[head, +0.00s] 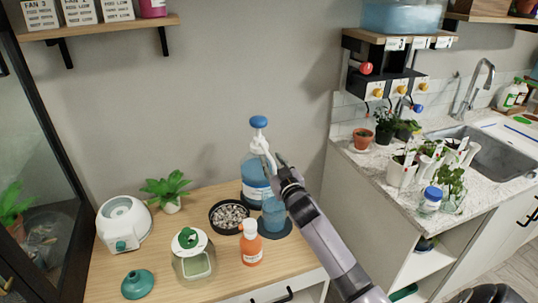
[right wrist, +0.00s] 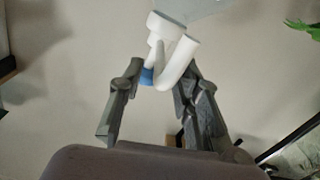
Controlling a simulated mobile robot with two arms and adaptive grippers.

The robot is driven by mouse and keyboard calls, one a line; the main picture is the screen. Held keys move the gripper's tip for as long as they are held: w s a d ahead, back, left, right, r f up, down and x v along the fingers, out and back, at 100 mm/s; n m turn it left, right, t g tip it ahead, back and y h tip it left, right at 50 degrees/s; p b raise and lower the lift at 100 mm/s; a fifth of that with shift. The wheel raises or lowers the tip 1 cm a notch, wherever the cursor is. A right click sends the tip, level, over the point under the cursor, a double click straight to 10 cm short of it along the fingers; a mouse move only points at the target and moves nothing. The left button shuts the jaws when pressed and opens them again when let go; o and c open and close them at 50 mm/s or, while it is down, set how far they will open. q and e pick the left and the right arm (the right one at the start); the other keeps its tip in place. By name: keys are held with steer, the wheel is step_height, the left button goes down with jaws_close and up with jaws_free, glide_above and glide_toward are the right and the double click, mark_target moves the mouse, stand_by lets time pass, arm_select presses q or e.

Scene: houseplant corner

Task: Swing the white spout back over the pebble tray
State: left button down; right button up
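The white spout (head: 262,150) tops a large blue bottle (head: 254,178) with a blue knob (head: 258,122). In the head view it curves down to the right, above the blue cup (head: 273,213) rather than the pebble tray. The round black pebble tray (head: 230,203) stands in front of the bottle, left of the cup. My right gripper (head: 281,163) is just right of the spout. In the right wrist view its fingers (right wrist: 165,76) are apart, with the hooked spout (right wrist: 180,62) showing between and beyond them; contact cannot be told. My left gripper is out of view.
An orange bottle (head: 251,244), a green-lidded jar (head: 193,255), a green funnel (head: 138,284), a white device (head: 123,224) and a potted plant (head: 167,189) stand on the wooden table. A counter with a sink (head: 490,155) and plants is at right.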

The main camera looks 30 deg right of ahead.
steer(key=shift+x, duration=1.8)
jaws_close()
